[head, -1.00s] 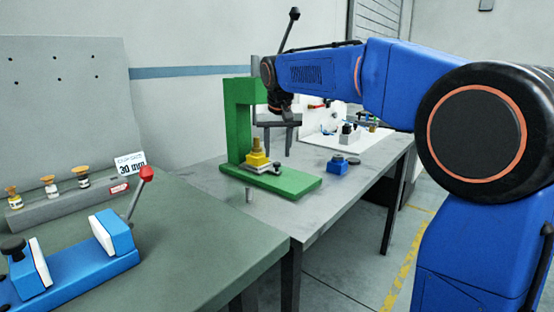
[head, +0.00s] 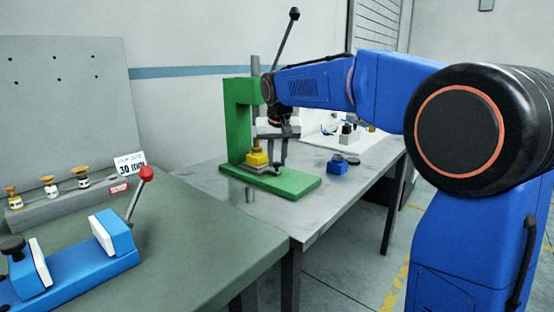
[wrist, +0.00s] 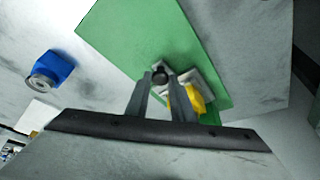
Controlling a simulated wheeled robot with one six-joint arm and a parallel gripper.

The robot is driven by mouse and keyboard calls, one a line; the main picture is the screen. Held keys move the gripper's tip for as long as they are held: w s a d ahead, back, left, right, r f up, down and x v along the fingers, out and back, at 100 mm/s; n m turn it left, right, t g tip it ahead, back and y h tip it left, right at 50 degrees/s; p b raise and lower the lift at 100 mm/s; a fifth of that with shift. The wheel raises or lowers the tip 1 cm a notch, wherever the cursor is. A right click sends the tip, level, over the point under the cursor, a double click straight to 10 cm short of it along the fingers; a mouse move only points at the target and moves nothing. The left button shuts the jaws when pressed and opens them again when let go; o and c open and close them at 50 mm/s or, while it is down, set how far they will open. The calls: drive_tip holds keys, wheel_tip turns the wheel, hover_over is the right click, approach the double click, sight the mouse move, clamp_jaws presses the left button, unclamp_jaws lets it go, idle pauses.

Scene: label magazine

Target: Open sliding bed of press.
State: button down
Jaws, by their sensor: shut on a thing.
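The green press (head: 240,128) stands on the grey table, with its flat green base reaching to the right. A grey sliding bed (head: 257,168) lies on that base with a yellow block (head: 257,156) on it; the bed also shows in the wrist view (wrist: 203,82), partly hidden. My gripper (head: 281,163) is over the base at the bed's right side. In the wrist view my gripper (wrist: 160,84) has its fingertips closed around a small dark round knob (wrist: 161,73) at the bed's edge.
A blue block with a dark round top (head: 338,164) stands right of the press. The press lever (head: 287,38) rises behind my arm. The nearer green table (head: 190,240) holds a blue fixture (head: 110,235).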

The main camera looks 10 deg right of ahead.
drive_tip(key=s+d, duration=0.2)
drive_tip(key=s, duration=0.1)
drive_tip(key=s+d, duration=0.4)
drive_tip(key=s, duration=0.1)
drive_tip(key=shift+s+d, duration=0.15)
drive_tip(key=shift+s, duration=0.15)
drive_tip(key=c, duration=1.5)
unclamp_jaws()
drive_tip(key=shift+c, duration=0.2)
drive_tip(key=shift+r, duration=0.15)
drive_tip(key=v, duration=1.7)
drive_tip(key=shift+s, duration=0.15)
